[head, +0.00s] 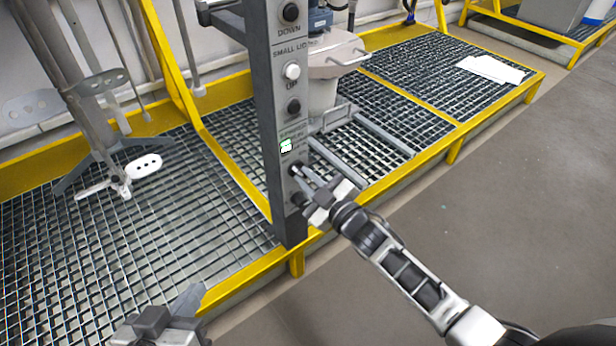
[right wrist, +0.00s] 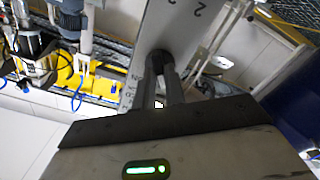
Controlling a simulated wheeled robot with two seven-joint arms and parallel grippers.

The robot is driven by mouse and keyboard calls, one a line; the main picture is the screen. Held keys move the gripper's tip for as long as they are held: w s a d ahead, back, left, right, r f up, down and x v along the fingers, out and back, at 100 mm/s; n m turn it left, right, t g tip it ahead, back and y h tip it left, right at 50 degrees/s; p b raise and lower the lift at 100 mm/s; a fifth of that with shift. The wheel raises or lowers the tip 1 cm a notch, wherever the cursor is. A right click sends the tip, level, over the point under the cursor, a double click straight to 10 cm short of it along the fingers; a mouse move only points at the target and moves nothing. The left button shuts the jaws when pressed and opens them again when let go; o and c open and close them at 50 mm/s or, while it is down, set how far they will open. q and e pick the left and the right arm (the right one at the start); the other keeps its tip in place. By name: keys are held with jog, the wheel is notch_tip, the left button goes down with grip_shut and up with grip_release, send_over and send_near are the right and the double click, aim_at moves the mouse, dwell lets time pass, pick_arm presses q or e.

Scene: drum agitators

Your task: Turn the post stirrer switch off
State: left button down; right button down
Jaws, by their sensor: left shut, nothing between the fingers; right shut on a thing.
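The grey post (head: 262,110) stands in the middle of the head view, with a column of buttons on its face. A lit green lamp (head: 286,146) sits beside a small label, apparently about the stirrer. Just below it, my right gripper (head: 305,180) is shut on the black stirrer switch (right wrist: 158,57). In the right wrist view the fingers (right wrist: 168,88) close around this dark round knob on the post's face; its exact angle is hard to read. My left gripper (head: 160,326) is shut and empty at the bottom left, away from the post.
Black and white lid buttons (head: 292,71) are higher on the post. A yellow-edged grating platform (head: 190,215) surrounds the post. An agitator (head: 100,150) stands left and a drum (head: 322,90) behind. The floor at right is clear.

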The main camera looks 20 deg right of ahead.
pick_arm(q)
jog(key=shift+s+f, duration=0.1)
jog(key=shift+f, duration=0.05)
pick_arm(e)
jog(key=shift+n, duration=0.5)
jog(key=c, duration=1.5)
grip_release()
jog(key=shift+o, duration=0.2)
jog(key=shift+s, duration=0.1)
